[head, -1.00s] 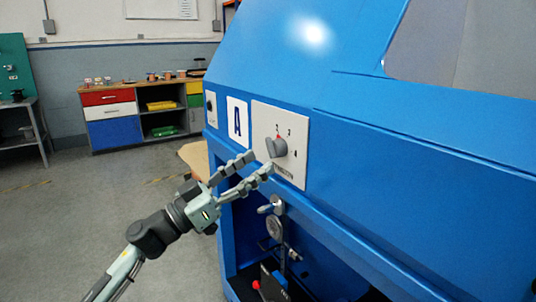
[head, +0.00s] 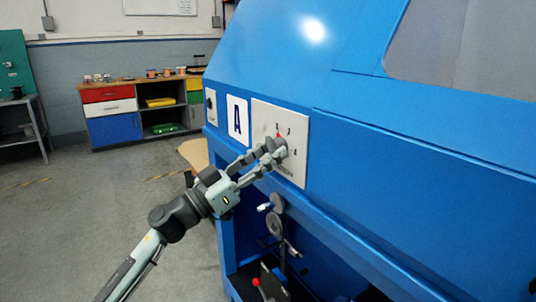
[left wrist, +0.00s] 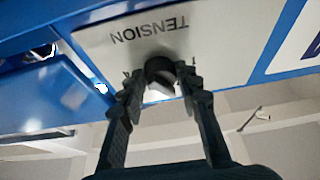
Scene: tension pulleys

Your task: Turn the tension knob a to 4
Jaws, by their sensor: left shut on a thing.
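The tension knob a (head: 281,147) is a dark grey knob on a pale dial plate (head: 295,174) on the blue machine, right of the sign "A". Printed numbers stand around it, and a small red mark shows near its top. My left gripper (head: 274,150) is shut on the knob, one finger on each side. In the left wrist view the knob (left wrist: 159,72) sits between the two fingertips (left wrist: 160,80), below the upside-down word "TENSION". The fingers partly cover the knob, and I cannot tell which number it points to. My right gripper is not in view.
The blue machine (head: 400,150) fills the right side. Below the dial is an open bay with a small pulley fixture (head: 275,222). A second dial plate (head: 210,107) is left of the "A" sign (head: 237,117). A workbench (head: 140,110) stands far back; the floor at left is clear.

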